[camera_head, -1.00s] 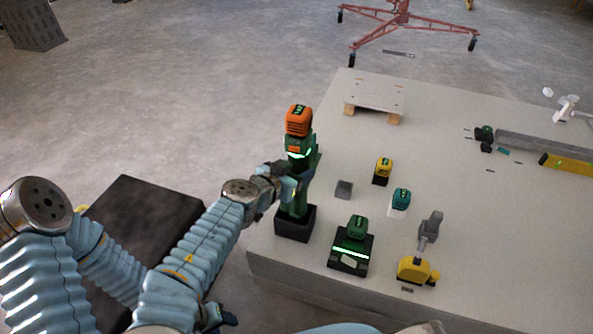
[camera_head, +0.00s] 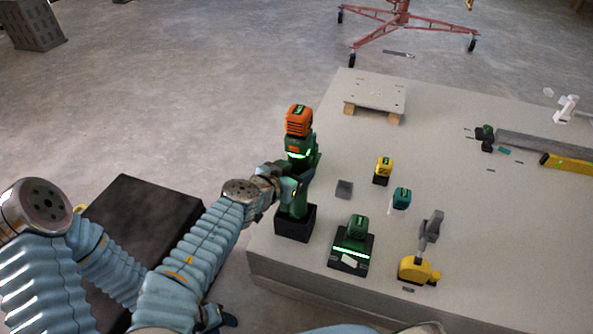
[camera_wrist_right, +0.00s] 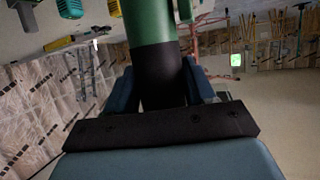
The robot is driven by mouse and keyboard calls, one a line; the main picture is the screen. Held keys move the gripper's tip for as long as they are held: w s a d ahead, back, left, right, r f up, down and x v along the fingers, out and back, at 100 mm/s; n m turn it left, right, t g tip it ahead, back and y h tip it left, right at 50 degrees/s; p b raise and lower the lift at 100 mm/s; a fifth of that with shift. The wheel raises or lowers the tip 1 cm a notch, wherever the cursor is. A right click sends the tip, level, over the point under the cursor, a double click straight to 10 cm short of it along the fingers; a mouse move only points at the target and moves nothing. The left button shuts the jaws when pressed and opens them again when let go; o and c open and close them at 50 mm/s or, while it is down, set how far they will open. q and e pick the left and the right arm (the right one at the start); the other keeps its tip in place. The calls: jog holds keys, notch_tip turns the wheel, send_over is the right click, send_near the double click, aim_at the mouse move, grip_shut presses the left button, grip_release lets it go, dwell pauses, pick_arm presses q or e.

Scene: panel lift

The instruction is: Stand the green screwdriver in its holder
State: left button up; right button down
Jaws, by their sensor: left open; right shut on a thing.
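The green screwdriver (camera_head: 301,150) is a cordless tool with an orange battery block on top and a lit green band. It stands roughly upright, its lower end at the black box-shaped holder (camera_head: 296,226) near the table's left edge. I cannot tell how deep it sits. My right gripper (camera_head: 291,188) is shut on the tool's handle just above the holder. In the right wrist view the green and black handle (camera_wrist_right: 157,55) is between the fingers. My left gripper (camera_head: 221,318) shows dark and partly hidden at the bottom, open and away from the tool.
A black charger with a green battery (camera_head: 349,250), a yellow tool (camera_head: 414,271), a teal battery (camera_head: 401,198), a yellow battery (camera_head: 383,168) and a grey block (camera_head: 344,189) stand right of the holder. A small wooden platform (camera_head: 375,93) is at the back.

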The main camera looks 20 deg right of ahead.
jog(key=shift+f, duration=0.2)
jog(key=shift+f+b, duration=0.75)
jog(key=shift+b, duration=0.15)
jog(key=shift+f, duration=0.3)
jog(key=shift+f+b, duration=0.85)
jog(key=shift+b, duration=0.15)
jog(key=shift+f+b, duration=0.2)
jog(key=shift+b, duration=0.1)
dwell(0.5)
grip_release()
dwell(0.3)
jog(key=shift+a, duration=0.15)
dwell(0.5)
jog(key=shift+s+a, duration=1)
